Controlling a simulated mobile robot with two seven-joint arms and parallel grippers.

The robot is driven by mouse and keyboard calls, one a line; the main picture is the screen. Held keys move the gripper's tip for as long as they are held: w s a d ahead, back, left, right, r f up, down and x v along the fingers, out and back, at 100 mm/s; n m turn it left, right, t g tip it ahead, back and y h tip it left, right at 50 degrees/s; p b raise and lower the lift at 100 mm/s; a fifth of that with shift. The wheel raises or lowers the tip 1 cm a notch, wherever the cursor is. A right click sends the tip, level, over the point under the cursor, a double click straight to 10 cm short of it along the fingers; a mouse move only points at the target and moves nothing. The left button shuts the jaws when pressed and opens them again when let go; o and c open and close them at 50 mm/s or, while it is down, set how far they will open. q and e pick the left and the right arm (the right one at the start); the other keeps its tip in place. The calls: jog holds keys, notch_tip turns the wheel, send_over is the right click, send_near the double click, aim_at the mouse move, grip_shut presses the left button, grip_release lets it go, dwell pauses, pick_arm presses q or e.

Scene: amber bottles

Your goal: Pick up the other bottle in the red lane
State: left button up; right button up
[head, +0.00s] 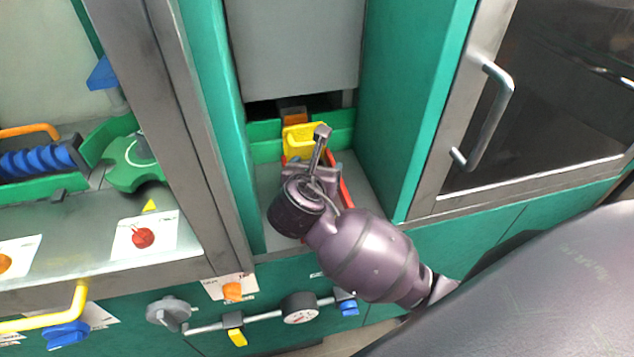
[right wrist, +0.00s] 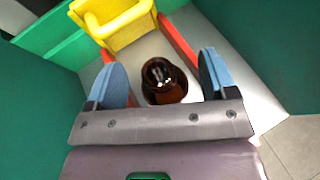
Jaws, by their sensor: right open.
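In the right wrist view a dark amber bottle (right wrist: 162,88) stands upright on the grey floor of the lane, seen from above. The red lane's rails show beside it, one at right (right wrist: 177,38) and a short piece at left (right wrist: 106,56). My right gripper (right wrist: 161,72) is open, its blue-grey fingers on either side of the bottle, with visible gaps. In the head view the right gripper (head: 310,172) reaches down into the green-walled bay and hides the bottle. A red rail (head: 346,190) shows beside it there. My left gripper is out of view.
A yellow block with a handle (head: 300,141) sits at the lane's far end. Green walls (head: 385,120) close in the bay on both sides, and a grey panel (head: 298,45) hangs above its back. Valves and a gauge (head: 300,308) line the front below.

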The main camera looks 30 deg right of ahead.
jog(key=shift+w+d+f, duration=0.1)
jog(key=shift+w, duration=0.1)
jog(key=c, duration=1)
